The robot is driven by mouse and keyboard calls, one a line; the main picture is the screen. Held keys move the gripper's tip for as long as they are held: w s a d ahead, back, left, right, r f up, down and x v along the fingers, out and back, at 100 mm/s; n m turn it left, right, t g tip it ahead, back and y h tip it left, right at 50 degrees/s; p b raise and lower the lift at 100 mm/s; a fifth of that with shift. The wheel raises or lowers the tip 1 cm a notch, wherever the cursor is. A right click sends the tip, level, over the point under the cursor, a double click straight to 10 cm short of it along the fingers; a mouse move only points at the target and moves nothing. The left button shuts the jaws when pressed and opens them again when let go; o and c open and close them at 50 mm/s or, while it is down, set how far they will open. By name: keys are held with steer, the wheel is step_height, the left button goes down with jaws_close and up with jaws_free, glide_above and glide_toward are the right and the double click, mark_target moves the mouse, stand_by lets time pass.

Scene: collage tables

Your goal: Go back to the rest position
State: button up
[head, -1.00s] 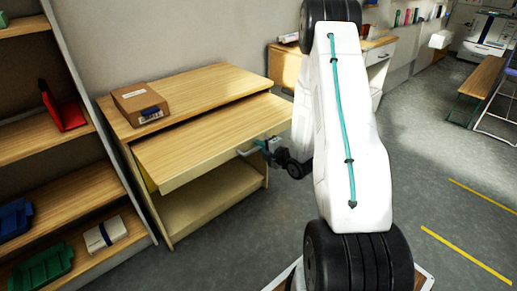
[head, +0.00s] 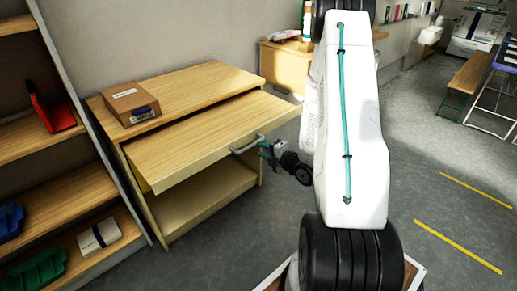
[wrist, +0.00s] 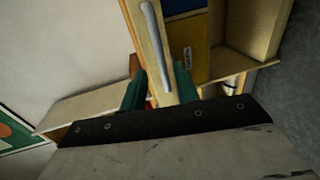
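My gripper (head: 266,150) is just to the right of the handle (head: 247,145) on the pulled-out wooden drawer (head: 215,140) of the desk. In the wrist view my gripper's teal fingers (wrist: 158,92) stand apart, with nothing seen held between them. The pale bar handle (wrist: 156,45) lies ahead of them on the drawer's front edge. Whether a finger still touches the handle is hard to tell. My white arm fills the middle right of the head view and hides what is behind it.
A cardboard box (head: 131,103) sits on the desk top (head: 190,88). A shelf (head: 60,185) with a red item (head: 55,110), green bin (head: 38,270) and white box (head: 99,236) stands at left. Open grey floor (head: 440,165) with yellow lines lies at right; a bench (head: 470,78) is beyond.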

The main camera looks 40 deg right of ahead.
steer(key=shift+s, duration=0.1)
stand_by(0.5)
steer(key=s+d+f+m+g+h, duration=0.1)
steer(key=s+d+f+m+g, duration=0.1)
steer(key=s+f+m+g, duration=0.45)
steer(key=s+r+m+g+h, duration=0.1)
steer(key=s+m+g, duration=0.2)
steer(key=m+g, duration=0.2)
steer(key=s+a+r+m+g, duration=0.1)
steer(key=s+a+r+m, duration=0.1)
steer(key=s+a+r, duration=0.3)
steer(key=s+a+r+m+y, duration=0.1)
steer(key=s+a+r, duration=0.5)
steer(key=a+r, duration=0.7)
steer(key=s+a+r+m+g, duration=0.1)
steer(key=s+a+r+m, duration=0.3)
steer(key=a+r, duration=0.5)
step_height(320, 180, up, 7)
steer(key=shift+s+f+g, duration=0.2)
steer(key=shift+s+g, duration=0.15)
steer(key=shift+s, duration=0.35)
